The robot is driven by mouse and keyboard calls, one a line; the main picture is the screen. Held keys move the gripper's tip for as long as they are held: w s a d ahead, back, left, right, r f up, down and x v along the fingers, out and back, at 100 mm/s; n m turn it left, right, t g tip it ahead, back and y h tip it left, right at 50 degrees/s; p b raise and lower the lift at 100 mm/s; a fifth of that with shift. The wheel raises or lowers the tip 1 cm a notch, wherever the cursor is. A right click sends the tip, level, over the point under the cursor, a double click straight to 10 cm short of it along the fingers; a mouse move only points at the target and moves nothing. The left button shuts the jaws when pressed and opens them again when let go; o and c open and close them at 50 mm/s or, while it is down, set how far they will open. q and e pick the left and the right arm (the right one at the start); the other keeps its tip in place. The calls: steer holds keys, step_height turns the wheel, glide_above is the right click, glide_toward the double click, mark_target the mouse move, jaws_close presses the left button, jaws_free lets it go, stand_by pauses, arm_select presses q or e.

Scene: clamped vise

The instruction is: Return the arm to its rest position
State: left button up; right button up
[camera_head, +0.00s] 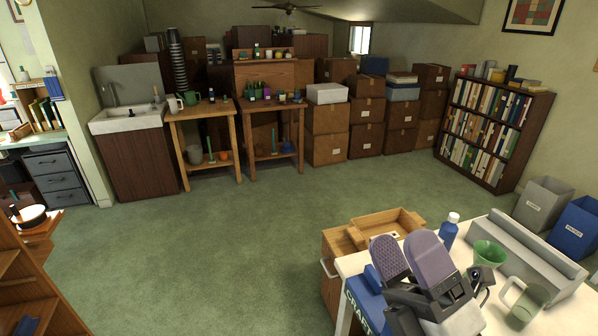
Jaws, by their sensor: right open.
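My right gripper (405,248) is at the bottom right, over the near left part of the white-topped table (354,262). Its two grey-purple finger pads point up and away from me, with a gap between them. It is open, and I see nothing held between the pads. A blue item with white lettering (365,306) sits at the table's left edge, partly hidden behind my gripper; I cannot tell whether it is a vise. My left gripper is not in view.
On the table stand a blue bottle (448,231), a green funnel-like cup (489,254), a clear mug (525,302) and a long grey block (537,250). A wooden cabinet with an open-topped box (388,219) adjoins the table. The green floor (240,235) in the middle is clear.

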steer(key=w+d+f+m+g+h, duration=0.15)
steer(key=d+f+m+h, duration=0.25)
steer(key=m+h, duration=0.45)
steer(key=w+d+f+m+h, duration=0.3)
steer(key=d+f+m+h, duration=0.15)
steer(key=m+h, duration=0.45)
step_height(320, 180, down, 15)
steer(key=s+m+g+y, duration=0.2)
steer(key=s+m+g, duration=0.15)
steer(key=g, duration=0.35)
steer(key=s+d+f+m+g, duration=0.1)
steer(key=s+f+m+g, duration=0.65)
steer(key=s+f, duration=1.75)
step_height(320, 180, up, 18)
steer(key=n+g+p, duration=0.2)
steer(key=n+p, duration=0.1)
steer(key=p, duration=1.7)
steer(key=shift+w+d+r, duration=0.15)
steer(key=shift+w+d, duration=0.05)
steer(key=shift+w, duration=0.25)
steer(key=shift+y, duration=0.25)
